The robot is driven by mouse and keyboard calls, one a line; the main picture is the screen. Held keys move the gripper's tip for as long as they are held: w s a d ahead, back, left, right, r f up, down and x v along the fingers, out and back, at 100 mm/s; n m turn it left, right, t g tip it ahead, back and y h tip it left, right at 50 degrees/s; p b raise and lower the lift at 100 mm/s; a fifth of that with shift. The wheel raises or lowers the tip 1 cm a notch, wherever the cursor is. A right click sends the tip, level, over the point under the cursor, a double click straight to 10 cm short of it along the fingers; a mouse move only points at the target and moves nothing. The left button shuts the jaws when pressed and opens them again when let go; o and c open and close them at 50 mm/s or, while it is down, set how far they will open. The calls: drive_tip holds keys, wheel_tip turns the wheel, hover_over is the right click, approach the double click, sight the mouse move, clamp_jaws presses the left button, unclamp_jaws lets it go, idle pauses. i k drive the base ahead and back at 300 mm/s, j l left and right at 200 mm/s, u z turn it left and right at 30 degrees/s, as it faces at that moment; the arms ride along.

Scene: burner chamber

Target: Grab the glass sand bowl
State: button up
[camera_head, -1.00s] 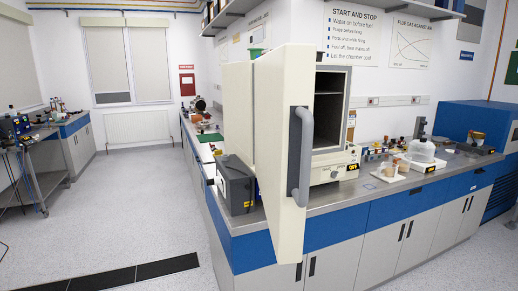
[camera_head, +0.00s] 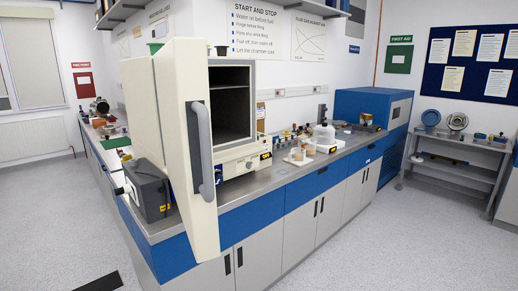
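I cannot make out a glass sand bowl for certain. Small items stand on the long bench (camera_head: 275,185) right of the open chamber oven (camera_head: 230,100). Among them are a white tray (camera_head: 297,161) with small brownish cups on it and a pale translucent container (camera_head: 324,136). They are too small to tell whether one is the bowl. My gripper is not in view.
The oven's door (camera_head: 188,130) stands open over the bench's front edge. A dark grey box (camera_head: 148,190) sits left of it. A blue cabinet (camera_head: 370,107) is at the bench's far end. A grey shelf table (camera_head: 455,150) stands at right. The floor (camera_head: 375,240) in front is clear.

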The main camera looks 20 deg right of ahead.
sight(297, 154)
drive_tip(key=i+l+z, duration=0.35)
drive_tip(key=i+l, duration=0.35)
drive_tip(key=l, duration=0.1)
